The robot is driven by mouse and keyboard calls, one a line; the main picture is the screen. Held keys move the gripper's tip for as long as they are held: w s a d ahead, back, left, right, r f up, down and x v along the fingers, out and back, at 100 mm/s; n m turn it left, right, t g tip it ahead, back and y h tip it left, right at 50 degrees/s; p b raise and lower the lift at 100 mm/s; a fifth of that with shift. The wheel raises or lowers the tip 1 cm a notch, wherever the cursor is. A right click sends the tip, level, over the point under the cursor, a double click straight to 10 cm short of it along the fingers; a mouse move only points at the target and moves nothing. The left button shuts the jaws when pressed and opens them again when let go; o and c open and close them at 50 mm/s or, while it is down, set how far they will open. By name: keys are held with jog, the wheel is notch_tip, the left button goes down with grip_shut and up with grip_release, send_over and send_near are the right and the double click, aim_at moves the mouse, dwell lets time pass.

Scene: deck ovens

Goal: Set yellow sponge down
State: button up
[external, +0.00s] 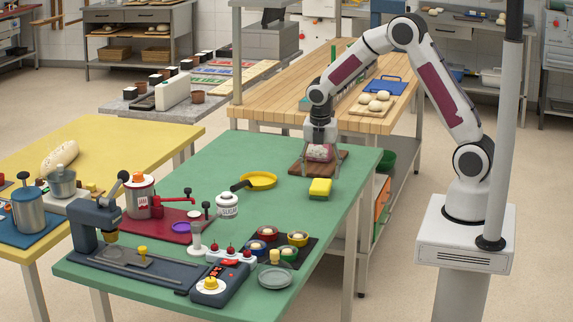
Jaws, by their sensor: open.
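The yellow sponge (320,188) rests on the green table near its right edge, just in front of a dark wooden board. A thin darker strip shows along its lower side. My gripper (320,158) is open and points down above the board, behind the sponge. A pinkish-white packet (319,152) on the board (299,168) lies behind and between my fingers. One finger reaches down close to the sponge; I cannot tell whether it touches it.
Several small bowls on a dark mat (310,246) and a grey plate (275,275) lie nearer the front. The green table (225,160) is clear at back left.

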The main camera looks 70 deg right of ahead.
aim_at(321, 184)
jog(key=shift+f, duration=0.2)
jog(key=shift+d+f, duration=0.2)
jog(key=shift+f, duration=1.05)
jog(key=shift+d+f, duration=0.15)
jog(key=shift+f, duration=1.1)
jog(key=c, duration=1.2)
jog(key=shift+r, duration=0.1)
jog(key=shift+r, duration=4.95)
